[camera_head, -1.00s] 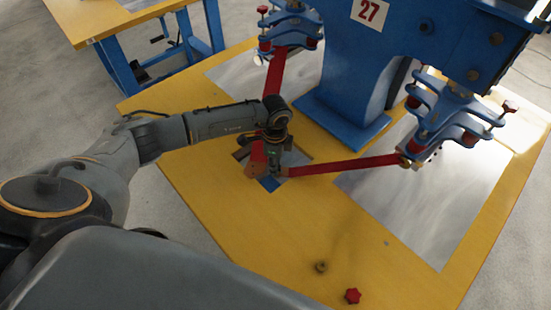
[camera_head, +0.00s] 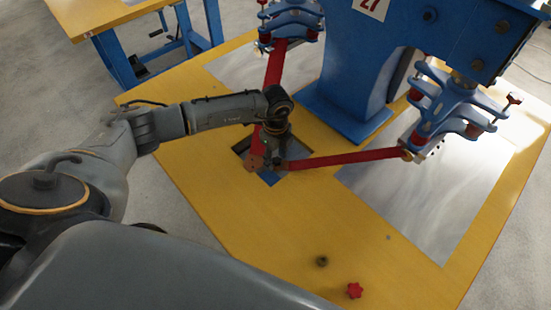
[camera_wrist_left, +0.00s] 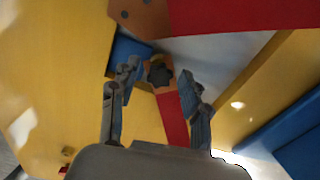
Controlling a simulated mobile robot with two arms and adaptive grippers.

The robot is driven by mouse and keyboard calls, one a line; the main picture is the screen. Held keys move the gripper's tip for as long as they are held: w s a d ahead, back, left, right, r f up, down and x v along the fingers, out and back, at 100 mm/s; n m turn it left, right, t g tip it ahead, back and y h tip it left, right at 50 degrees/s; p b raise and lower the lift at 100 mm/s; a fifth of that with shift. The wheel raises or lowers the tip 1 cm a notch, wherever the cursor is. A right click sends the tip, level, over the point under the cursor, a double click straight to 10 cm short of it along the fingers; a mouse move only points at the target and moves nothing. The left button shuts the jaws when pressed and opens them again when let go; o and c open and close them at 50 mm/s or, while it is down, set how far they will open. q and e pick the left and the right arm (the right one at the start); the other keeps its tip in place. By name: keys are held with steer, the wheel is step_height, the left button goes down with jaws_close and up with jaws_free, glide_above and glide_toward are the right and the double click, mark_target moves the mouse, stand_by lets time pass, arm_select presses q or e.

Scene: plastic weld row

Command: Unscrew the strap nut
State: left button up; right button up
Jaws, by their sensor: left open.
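Two red straps with copper-coloured ends meet over the square opening in the yellow table. One strap (camera_head: 340,160) runs right, the other (camera_head: 274,68) runs up to the back clamp. My left gripper (camera_head: 273,158) is over this joint, pointing down, its fingers mostly hidden in the head view. In the left wrist view the left gripper (camera_wrist_left: 160,82) is open. A dark, lobed piece, apparently the strap nut (camera_wrist_left: 160,74), sits at a copper strap end between the fingertips, with gaps showing on both sides. My right gripper is not in view.
A small dark nut-like piece (camera_head: 321,261) and a red star knob (camera_head: 354,290) lie on the front of the yellow table (camera_head: 235,215). The blue machine (camera_head: 352,85) and its clamps (camera_head: 455,110) stand behind. The front table area is mostly clear.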

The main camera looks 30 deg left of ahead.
arm_select(q)
steer(key=m, duration=0.2)
steer(key=m+b, duration=0.1)
steer(key=m, duration=0.1)
steer(key=shift+w+f+m, duration=0.1)
steer(key=shift+f+m, duration=0.1)
steer(key=shift+m, duration=0.1)
steer(key=m+b, duration=0.2)
steer(key=m, duration=0.2)
steer(key=shift+w+m, duration=0.1)
steer(key=shift+m, duration=0.2)
steer(key=m+b, duration=0.2)
steer(key=m, duration=0.2)
steer(key=m+b, duration=0.1)
steer(key=m, duration=0.1)
steer(key=shift+w+m, duration=0.1)
steer(key=shift+m, duration=0.3)
steer(key=shift+r+m, duration=0.1)
steer(key=shift+m, duration=0.4)
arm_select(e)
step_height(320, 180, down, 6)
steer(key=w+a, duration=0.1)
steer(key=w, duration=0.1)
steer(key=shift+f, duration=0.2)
arm_select(q)
steer(key=shift+d, duration=0.15)
steer(key=shift+c, duration=0.2)
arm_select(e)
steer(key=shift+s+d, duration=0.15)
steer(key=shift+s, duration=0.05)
